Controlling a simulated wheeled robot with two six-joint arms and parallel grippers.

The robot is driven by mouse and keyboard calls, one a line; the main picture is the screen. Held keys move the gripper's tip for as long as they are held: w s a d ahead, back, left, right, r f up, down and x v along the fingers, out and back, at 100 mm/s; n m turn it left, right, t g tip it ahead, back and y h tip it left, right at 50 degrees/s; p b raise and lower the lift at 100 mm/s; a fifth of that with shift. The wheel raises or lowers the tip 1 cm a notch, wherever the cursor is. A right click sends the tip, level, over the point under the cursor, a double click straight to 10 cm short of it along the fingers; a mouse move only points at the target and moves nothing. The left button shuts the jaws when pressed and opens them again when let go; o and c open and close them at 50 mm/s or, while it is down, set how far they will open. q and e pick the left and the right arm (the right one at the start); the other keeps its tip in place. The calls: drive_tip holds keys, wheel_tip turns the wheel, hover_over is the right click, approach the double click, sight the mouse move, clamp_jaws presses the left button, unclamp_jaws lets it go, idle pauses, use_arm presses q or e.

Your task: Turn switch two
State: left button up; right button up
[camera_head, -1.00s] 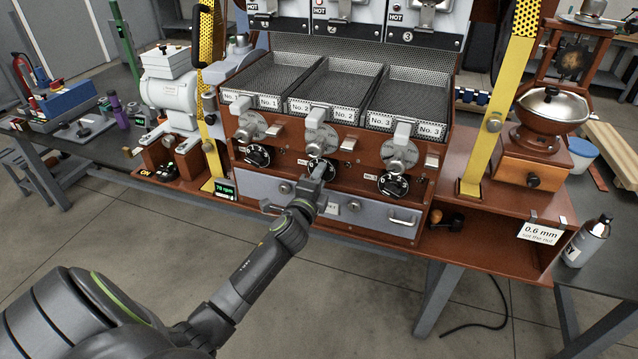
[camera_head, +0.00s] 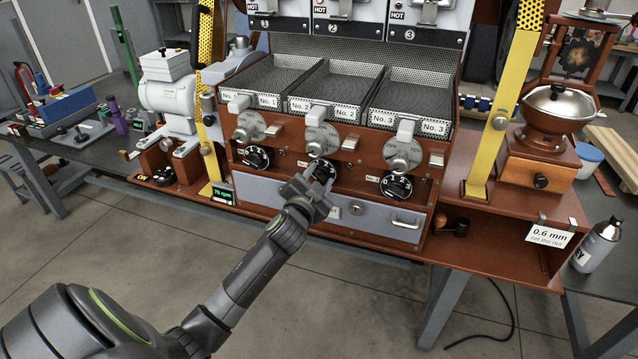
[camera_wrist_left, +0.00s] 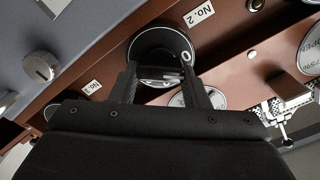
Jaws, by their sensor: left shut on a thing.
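Switch two is the middle black dial knob (camera_head: 323,169) on the brown front panel, under the No. 2 tray. My left gripper (camera_head: 318,181) is at this knob and covers its lower part in the head view. In the left wrist view the black knob (camera_wrist_left: 158,42) lies beside a "No. 2" label, with a "0" mark on its face. My left gripper (camera_wrist_left: 170,76) is shut on its grip bar there. The knob's exact setting is partly hidden. My right gripper is not in view.
Matching black knobs sit to the left (camera_head: 257,157) and right (camera_head: 396,187). Grey lever discs are above them, and a grey drawer front with a handle (camera_head: 406,222) is below. A yellow post (camera_head: 497,110) stands at right. The floor in front is clear.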

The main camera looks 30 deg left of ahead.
use_arm(q)
drive_tip(key=shift+f+n, duration=0.15)
drive_tip(key=shift+n, duration=0.65)
drive_tip(key=shift+a+n+b, duration=0.1)
drive_tip(key=shift+n+b, duration=0.35)
drive_tip(key=shift+n, duration=0.35)
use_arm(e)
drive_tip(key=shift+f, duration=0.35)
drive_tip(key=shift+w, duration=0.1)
use_arm(q)
drive_tip(key=o, duration=1)
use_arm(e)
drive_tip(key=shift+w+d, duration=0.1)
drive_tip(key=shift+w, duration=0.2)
use_arm(q)
drive_tip(key=shift+s, duration=0.15)
drive_tip(key=v, duration=1.7)
drive_tip(key=shift+s+b, duration=0.1)
drive_tip(key=shift+b, duration=0.2)
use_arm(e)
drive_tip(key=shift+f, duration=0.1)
